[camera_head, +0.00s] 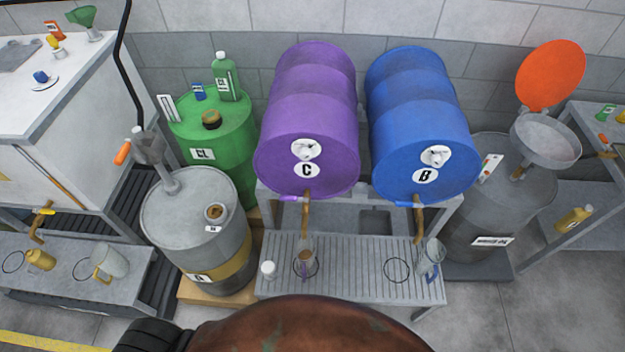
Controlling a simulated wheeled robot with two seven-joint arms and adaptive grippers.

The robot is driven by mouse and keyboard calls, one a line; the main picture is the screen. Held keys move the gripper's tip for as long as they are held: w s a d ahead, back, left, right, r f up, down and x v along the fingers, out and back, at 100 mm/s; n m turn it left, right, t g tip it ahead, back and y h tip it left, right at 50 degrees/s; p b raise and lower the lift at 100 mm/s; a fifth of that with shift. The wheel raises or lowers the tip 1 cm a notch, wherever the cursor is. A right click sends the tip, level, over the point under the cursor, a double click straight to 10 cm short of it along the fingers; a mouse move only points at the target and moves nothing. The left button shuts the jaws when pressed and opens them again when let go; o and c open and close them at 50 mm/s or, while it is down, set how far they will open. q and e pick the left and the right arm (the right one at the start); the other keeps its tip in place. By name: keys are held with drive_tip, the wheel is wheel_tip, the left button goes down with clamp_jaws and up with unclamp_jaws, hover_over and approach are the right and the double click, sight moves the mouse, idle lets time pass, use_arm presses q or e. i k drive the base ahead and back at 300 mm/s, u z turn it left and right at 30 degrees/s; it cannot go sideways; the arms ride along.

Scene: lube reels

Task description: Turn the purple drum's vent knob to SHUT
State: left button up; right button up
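The purple drum (308,95) lies on its side on a grey stand, its front end towards me, marked C. Its vent knob (305,149) sits on a white round plate above the C label. The knob is too small to tell which way it points or to read any markings. Neither of my grippers is in view.
A blue drum (418,110) marked B lies close on the right. A green drum (215,130) and a grey drum (185,212) stand left. A slatted drip bench (345,265) is in front. A rust-brown curved surface (310,328) fills the bottom middle.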

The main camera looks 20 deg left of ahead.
sight(306, 154)
drive_tip(key=z, duration=1.75)
drive_tip(key=k, duration=1.25)
drive_tip(key=u, duration=1.55)
drive_tip(key=i, duration=0.5)
drive_tip(key=u, duration=0.05)
